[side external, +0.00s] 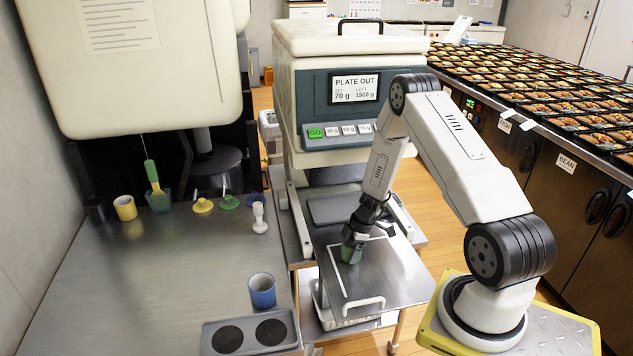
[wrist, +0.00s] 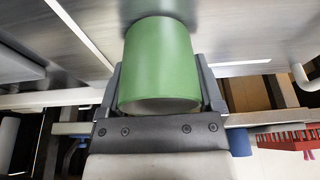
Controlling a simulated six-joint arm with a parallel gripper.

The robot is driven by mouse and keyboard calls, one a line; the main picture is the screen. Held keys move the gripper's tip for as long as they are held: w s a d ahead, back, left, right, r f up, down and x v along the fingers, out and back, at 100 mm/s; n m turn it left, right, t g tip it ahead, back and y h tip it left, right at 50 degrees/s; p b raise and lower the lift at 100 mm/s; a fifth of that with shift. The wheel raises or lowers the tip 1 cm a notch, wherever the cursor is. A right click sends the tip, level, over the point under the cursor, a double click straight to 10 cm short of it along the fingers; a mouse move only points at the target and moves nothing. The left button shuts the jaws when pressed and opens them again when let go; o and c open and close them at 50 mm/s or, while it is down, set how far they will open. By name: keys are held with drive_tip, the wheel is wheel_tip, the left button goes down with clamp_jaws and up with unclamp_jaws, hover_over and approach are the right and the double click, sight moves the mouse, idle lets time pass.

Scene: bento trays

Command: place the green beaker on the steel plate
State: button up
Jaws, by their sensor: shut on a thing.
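The green beaker (wrist: 158,62) is between the fingers of my gripper (wrist: 160,95) in the wrist view, and the gripper is shut on it. In the side external view the beaker (side external: 350,254) shows below my gripper (side external: 354,240), partly covered by the fingers. It is over the steel plate (side external: 385,275), inside the white outline marked there. The beaker looks upright and at or very near the plate surface; I cannot tell whether it touches.
A blue cup (side external: 262,290) stands on the steel counter (side external: 170,280) at the left, behind a grey tray with two dark round pads (side external: 270,332). A yellow cup (side external: 125,207) and several small stoppers stand farther back. The dispenser machine (side external: 350,90) rises behind the plate.

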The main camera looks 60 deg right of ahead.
drive_tip(key=o, duration=1.1)
drive_tip(key=shift+f, duration=0.1)
drive_tip(key=shift+v, duration=6.15)
drive_tip(key=s+a+r+m+h, duration=0.1)
drive_tip(key=a+r+m, duration=0.3)
drive_tip(key=a, duration=0.9)
drive_tip(key=s+a+r+m+h, duration=0.1)
drive_tip(key=s+a+r+m, duration=0.2)
drive_tip(key=a, duration=1.1)
drive_tip(key=shift+s+r+m, duration=0.2)
drive_tip(key=shift+r+m, duration=0.8)
drive_tip(key=shift+r, duration=1.9)
